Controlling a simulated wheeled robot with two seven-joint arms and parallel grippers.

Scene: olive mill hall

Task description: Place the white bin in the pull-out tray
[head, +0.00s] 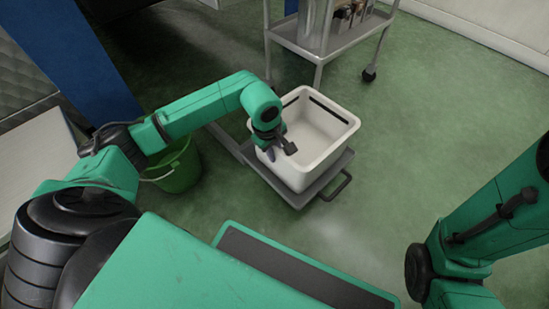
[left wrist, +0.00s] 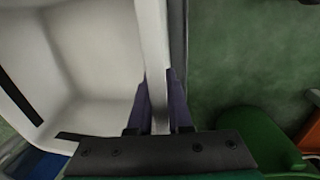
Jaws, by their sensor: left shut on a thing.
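The white bin (head: 325,150) is an open, empty square tub, upright over the grey pull-out tray (head: 325,183). The tray's flat edge and dark handle (head: 337,186) show at the bin's front and right. I cannot tell whether the bin's base rests on the tray or hangs just above it. My left gripper (head: 278,150) is at the bin's left wall. In the left wrist view its two purple fingers (left wrist: 160,88) are shut on the wall of the bin (left wrist: 95,50), one on each side. My right arm shows at the right, but its gripper is out of view.
A green bucket (head: 178,168) stands left of the tray, partly behind my left arm. A grey wheeled cart (head: 330,38) stands just behind the bin. A blue post (head: 80,60) rises at the upper left. The green floor to the right is clear.

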